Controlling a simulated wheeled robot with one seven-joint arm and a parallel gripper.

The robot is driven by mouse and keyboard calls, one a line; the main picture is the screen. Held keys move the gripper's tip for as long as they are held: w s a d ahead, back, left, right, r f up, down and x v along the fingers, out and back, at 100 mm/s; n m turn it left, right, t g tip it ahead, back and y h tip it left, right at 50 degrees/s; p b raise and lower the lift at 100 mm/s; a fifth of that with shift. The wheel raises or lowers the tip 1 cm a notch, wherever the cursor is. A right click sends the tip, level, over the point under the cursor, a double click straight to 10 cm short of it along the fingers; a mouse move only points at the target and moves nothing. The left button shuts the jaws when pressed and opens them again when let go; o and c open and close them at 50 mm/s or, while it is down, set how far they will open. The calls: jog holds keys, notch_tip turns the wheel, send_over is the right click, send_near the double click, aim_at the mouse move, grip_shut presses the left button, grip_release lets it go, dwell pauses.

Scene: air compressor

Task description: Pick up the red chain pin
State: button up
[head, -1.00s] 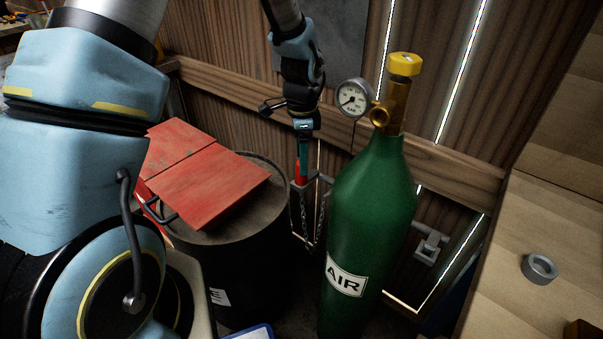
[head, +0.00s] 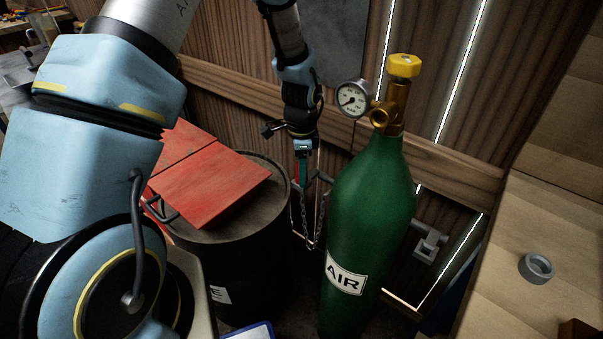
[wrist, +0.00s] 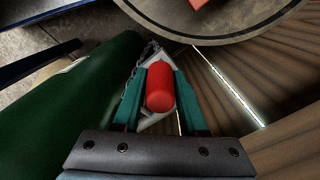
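The red chain pin (wrist: 160,88) stands between the two teal fingers of my gripper (wrist: 161,92) in the wrist view. One finger is on each side of it, very close; the fingers look slightly apart from it. In the head view my gripper (head: 302,170) points down beside the green air cylinder, and its fingers hide most of the pin. The chain (head: 305,215) hangs below, by the wall bracket; it also shows in the wrist view (wrist: 140,68).
The green air cylinder (head: 365,215), with gauge (head: 352,99) and yellow cap, stands close to the right of my gripper. A black drum (head: 240,265) with a red box (head: 210,187) on top is at the left. A wooden wall is behind.

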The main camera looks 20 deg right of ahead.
grip_shut()
dwell(0.3)
notch_tip(320, 180, up, 10)
dwell(0.5)
